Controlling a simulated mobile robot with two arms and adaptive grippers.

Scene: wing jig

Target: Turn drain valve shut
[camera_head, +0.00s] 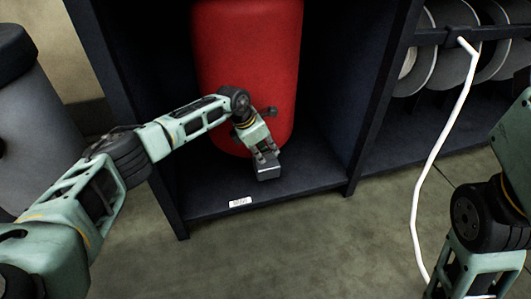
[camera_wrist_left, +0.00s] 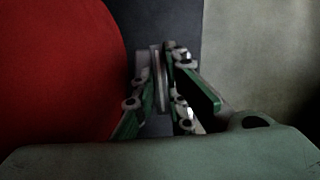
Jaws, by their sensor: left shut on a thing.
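A red tank (camera_head: 255,50) stands upright inside a dark open cabinet, and it also fills the left of the left wrist view (camera_wrist_left: 55,75). My left gripper (camera_head: 267,168) is low in front of the tank, pointing down over the cabinet floor. In the left wrist view its fingers (camera_wrist_left: 160,85) are close together beside the tank, around a thin grey piece (camera_wrist_left: 156,62) that looks like the drain valve's handle. The valve body is hidden behind my gripper and wrist. I cannot tell the handle's angle. My right gripper is out of view; only part of that arm shows at the right.
The dark cabinet floor (camera_head: 205,205) has a small white label (camera_head: 240,202) at its front edge. Side walls stand close on both sides of the tank. A white hose (camera_head: 432,160) hangs at the right from a rack of grey reels (camera_head: 445,50). A grey drum (camera_head: 30,120) stands at the left.

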